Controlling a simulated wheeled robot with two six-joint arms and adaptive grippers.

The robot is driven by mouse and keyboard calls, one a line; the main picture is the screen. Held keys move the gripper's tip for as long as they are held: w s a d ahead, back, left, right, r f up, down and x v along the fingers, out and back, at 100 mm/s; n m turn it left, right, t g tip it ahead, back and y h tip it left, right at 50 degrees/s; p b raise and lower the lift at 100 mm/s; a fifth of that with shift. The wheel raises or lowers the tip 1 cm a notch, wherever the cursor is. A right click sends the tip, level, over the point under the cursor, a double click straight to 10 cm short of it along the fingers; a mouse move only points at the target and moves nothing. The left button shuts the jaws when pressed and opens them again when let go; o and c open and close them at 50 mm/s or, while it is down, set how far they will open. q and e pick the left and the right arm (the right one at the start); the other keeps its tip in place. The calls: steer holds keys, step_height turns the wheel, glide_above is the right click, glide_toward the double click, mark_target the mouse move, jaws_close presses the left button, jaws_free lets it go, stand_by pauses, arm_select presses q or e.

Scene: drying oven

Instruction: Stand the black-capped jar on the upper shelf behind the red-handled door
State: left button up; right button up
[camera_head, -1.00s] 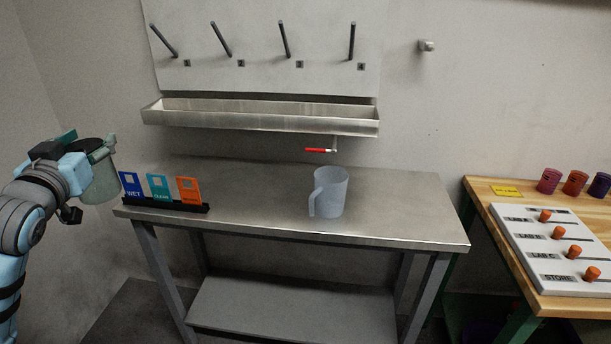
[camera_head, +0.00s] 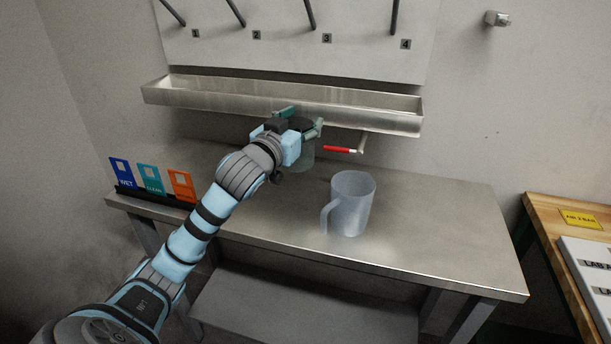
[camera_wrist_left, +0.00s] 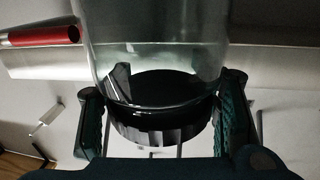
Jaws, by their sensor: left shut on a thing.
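My left gripper (camera_head: 302,122) is shut on the black-capped jar (camera_head: 306,158), a clear glass jar held by its cap just below the metal trough. In the left wrist view the black cap (camera_wrist_left: 160,118) sits between the two fingers, and the clear glass (camera_wrist_left: 150,40) extends past them. In the head view the arm and gripper hide part of the jar, and I cannot tell whether its base touches the bench. A red handle (camera_head: 340,150) sits on a small tap under the trough, just right of the jar. No door or shelf behind one shows. My right gripper is not in view.
A translucent jug (camera_head: 352,205) stands on the steel bench (camera_head: 430,220), right of the jar. Blue, teal and orange cards (camera_head: 152,180) stand in a black holder at the bench's left. The trough (camera_head: 215,99) is on the wall above. A wooden table (camera_head: 552,212) is at right.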

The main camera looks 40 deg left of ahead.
mark_target(303, 162)
arm_select(q)
steer(key=f, duration=0.2)
steer(key=f+b, duration=0.1)
steer(key=f, duration=0.2)
steer(key=shift+w+d+f, duration=0.1)
steer(key=shift+w+f, duration=0.15)
steer(key=shift+f, duration=0.35)
step_height(303, 162, down, 4)
steer(key=shift+s+f+b, duration=0.1)
steer(key=shift+b, duration=1)
steer(key=o, duration=1.6)
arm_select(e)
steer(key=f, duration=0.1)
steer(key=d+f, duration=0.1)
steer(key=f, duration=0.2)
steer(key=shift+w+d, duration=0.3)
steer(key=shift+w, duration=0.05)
arm_select(q)
steer(key=shift+o, duration=0.2)
